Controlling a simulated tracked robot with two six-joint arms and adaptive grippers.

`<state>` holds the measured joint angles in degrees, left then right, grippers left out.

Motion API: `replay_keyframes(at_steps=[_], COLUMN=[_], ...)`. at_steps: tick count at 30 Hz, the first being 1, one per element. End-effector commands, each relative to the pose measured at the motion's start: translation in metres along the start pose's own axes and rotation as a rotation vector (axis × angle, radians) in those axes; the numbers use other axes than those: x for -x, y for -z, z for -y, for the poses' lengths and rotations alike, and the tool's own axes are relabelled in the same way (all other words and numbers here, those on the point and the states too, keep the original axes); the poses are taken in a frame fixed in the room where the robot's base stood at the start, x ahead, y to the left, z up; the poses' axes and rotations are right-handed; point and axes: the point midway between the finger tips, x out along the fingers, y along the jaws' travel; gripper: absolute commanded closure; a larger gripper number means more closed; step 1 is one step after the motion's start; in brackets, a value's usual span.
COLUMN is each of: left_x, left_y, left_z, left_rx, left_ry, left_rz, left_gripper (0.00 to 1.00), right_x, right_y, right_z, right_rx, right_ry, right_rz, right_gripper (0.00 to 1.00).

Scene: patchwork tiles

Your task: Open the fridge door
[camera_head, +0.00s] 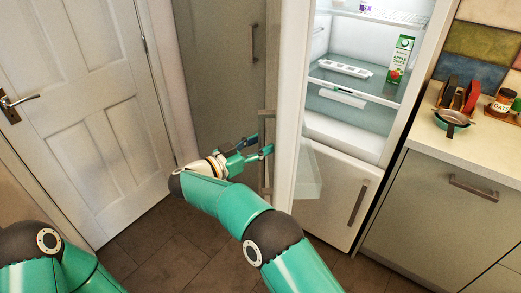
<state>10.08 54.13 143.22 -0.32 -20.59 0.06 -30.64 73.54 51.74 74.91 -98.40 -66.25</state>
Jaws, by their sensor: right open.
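The fridge (398,134) stands right of centre with its upper compartment showing. Its white door (292,82) is swung open towards me and is seen nearly edge-on. A vertical handle (265,180) runs along the outer, left face of the door. My right gripper (261,147) is open at the handle's mid-height, with its fingers close by the bar. I cannot tell whether they touch it. My left arm shows at the lower left, but its gripper is out of view.
A juice carton (399,61) and a white tray (346,68) are on the fridge shelves. A freezer door (335,195) below is shut. A counter (465,145) with a pan (451,119) and a jar (502,102) is at the right. A white room door (88,100) is at the left.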

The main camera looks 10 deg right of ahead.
Motion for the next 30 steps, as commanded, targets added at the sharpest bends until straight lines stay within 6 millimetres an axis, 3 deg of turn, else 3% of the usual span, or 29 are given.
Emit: replay_keyframes(at_steps=[6,13,30], left_x=[0.000,0.000,0.002], left_y=[0.000,0.000,0.000], left_z=[0.000,0.000,-0.001], left_rx=[0.000,0.000,0.000], left_ry=[0.000,0.000,0.000], left_rz=[0.000,0.000,0.000], left_gripper=[0.60,0.60,0.60], right_x=[0.000,-0.001,-0.001], right_y=[0.041,0.074,0.085], right_z=[0.000,0.000,-0.001], right_rx=[-0.006,-0.004,0.000], right_ry=[0.000,-0.001,-0.006], right_rz=[0.000,0.000,0.000], right_gripper=[0.52,0.52,0.52])
